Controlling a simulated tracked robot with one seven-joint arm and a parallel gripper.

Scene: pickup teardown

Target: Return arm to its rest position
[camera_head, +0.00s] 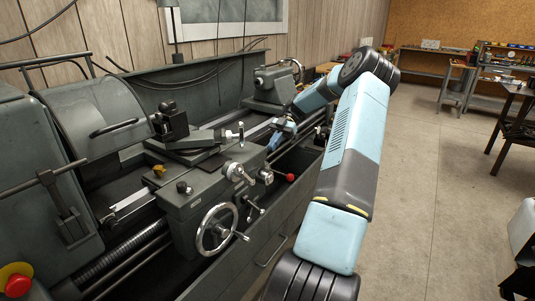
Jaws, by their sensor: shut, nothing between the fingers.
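My light blue and black arm rises from the bottom of the head view and bends at an elbow near the top. Its forearm comes back down to the left, behind the upper link. My gripper (272,143) is at the end of it, small and pointing down and left over the lathe's bed. Its fingers look closed together and I see nothing held in them. It is close to the lathe carriage's right side; whether it touches anything I cannot tell.
A large dark grey lathe (200,195) fills the left, with a handwheel (216,230), a red knob (291,177) and a tailstock (275,82). The concrete floor (430,180) at right is open. A dark table (515,100) and shelves (505,62) stand at far right.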

